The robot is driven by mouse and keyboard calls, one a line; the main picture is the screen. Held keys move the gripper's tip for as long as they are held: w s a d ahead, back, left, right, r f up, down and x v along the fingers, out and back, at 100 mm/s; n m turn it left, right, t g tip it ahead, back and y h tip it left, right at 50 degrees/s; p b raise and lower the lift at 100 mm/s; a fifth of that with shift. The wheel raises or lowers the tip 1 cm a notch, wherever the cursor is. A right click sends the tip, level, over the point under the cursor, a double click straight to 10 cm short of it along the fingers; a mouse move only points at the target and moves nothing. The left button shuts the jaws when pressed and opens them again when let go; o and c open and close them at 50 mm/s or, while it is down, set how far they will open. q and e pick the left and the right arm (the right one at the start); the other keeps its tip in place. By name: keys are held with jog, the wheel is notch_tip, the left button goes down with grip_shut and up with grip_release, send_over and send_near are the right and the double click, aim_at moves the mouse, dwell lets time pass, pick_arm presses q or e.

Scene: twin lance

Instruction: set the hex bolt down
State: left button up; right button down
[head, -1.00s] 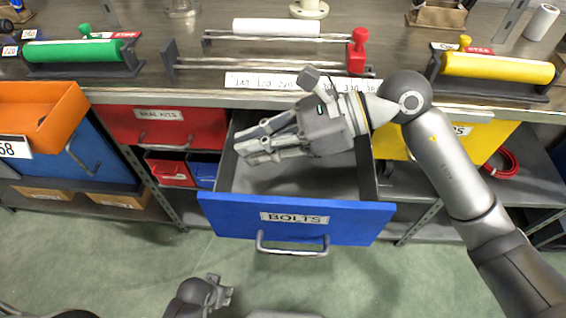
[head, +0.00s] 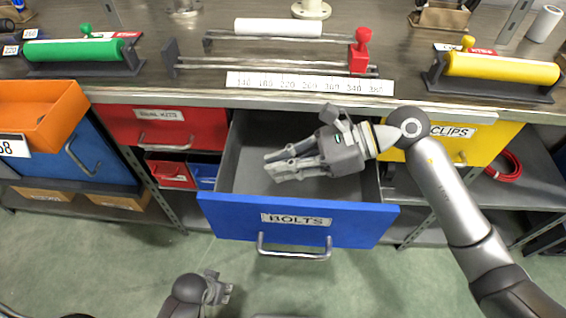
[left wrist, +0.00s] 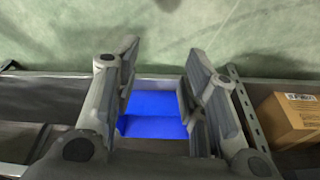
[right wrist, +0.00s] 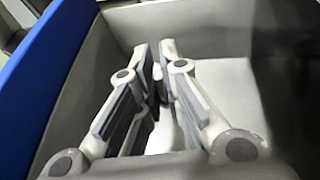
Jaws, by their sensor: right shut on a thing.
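The blue-fronted drawer labelled BOLTS (head: 300,222) is pulled open under the bench. My right gripper (head: 268,165) is inside the outline of this drawer, over its grey floor. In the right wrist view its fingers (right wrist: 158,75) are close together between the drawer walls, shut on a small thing. I take that thing to be the hex bolt, but it is hidden between the fingers and I cannot make out its shape. My left gripper (head: 226,290) is low at the bottom of the head view, away from the drawer. In the left wrist view its fingers (left wrist: 157,75) are wide apart and empty.
The bench edge and a number strip (head: 310,84) lie just behind the open drawer. A red drawer (head: 165,125) is to the left and a yellow CLIPS drawer (head: 478,138) to the right. An orange bin (head: 45,115) sticks out at far left. The drawer floor looks clear.

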jog(key=shift+f, duration=0.15)
jog(key=shift+f+b, duration=0.25)
jog(key=shift+b, duration=0.2)
pick_arm(q)
jog(key=shift+w+r, duration=0.2)
jog(key=shift+r, duration=1.95)
pick_arm(e)
jog(key=shift+f, duration=0.15)
jog(key=c, duration=1.6)
grip_release()
pick_arm(q)
jog(key=shift+w+r, duration=0.25)
jog(key=shift+r, duration=0.2)
jog(key=shift+f, duration=0.15)
